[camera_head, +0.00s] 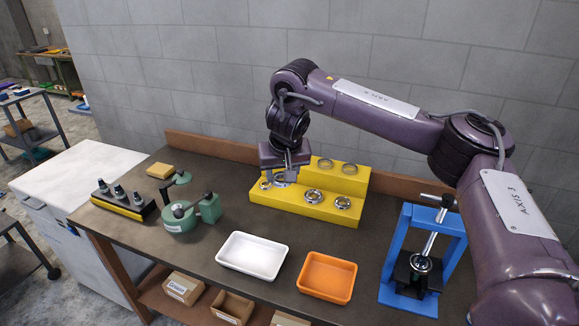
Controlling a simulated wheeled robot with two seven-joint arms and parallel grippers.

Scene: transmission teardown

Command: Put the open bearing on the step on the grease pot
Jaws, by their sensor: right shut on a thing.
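The yellow stepped stand (290,210) holds several metal rings and bearings. Two rings (325,163) sit on its upper step, and bearings (313,196) sit on its lower step. My right gripper (287,176) points down at the left part of the stand, shut on a ring-like bearing (280,183). The fingers partly hide this bearing, and I cannot tell if it still touches the step. My left gripper is not in view.
A white tray (253,273) and an orange tray (328,294) lie at the front. A blue press frame (448,240) stands at the right.

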